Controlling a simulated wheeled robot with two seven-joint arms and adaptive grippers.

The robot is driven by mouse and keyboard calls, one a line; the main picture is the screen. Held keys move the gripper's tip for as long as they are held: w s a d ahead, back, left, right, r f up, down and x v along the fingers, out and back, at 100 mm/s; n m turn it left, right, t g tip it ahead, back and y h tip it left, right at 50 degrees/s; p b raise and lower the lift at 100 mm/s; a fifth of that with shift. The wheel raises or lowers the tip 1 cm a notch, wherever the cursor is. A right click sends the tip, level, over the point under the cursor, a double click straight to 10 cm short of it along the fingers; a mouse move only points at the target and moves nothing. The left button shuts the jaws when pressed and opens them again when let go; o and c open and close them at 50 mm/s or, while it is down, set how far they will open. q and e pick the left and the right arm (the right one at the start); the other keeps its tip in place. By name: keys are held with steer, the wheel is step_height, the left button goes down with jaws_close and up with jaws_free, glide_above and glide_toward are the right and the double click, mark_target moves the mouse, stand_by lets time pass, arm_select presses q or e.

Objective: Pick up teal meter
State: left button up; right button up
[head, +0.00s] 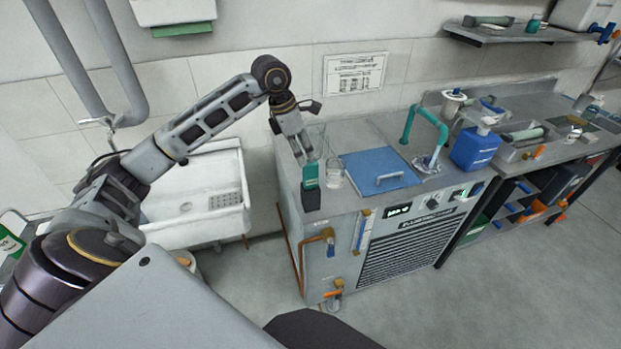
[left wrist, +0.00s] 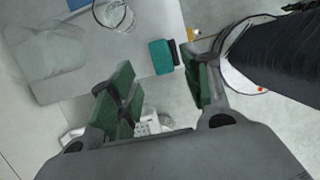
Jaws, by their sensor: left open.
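The teal meter (head: 311,176), a small teal block with a dark end, is at the left front corner of the grey counter unit. It also shows in the left wrist view (left wrist: 160,57), near the counter's edge, with its black end to the right. My left gripper (head: 303,160) points down just above and behind the meter. Its jaws are open; in the left wrist view the green-padded fingers (left wrist: 161,88) are apart, with the meter beyond them, toward the right finger. I cannot tell whether they touch it. My right gripper is not in view.
A clear glass beaker (head: 334,174) stands close right of the meter, with a taller clear vessel (head: 317,138) behind. A blue lid (head: 380,172), a teal pipe (head: 424,122) and a blue jug (head: 475,147) are farther right. A white sink (head: 205,196) is left of the counter.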

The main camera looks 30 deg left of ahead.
mark_target(308, 163)
arm_select(q)
steer(key=x, duration=0.3)
steer(key=shift+d+f, duration=0.1)
steer(key=shift+f, duration=0.1)
steer(key=shift+w+d+f, duration=0.1)
steer(key=shift+w+f, duration=0.05)
steer(key=shift+f, duration=0.45)
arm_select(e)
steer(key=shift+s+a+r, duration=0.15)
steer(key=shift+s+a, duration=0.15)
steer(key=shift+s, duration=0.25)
arm_select(q)
steer(key=shift+f, duration=0.1)
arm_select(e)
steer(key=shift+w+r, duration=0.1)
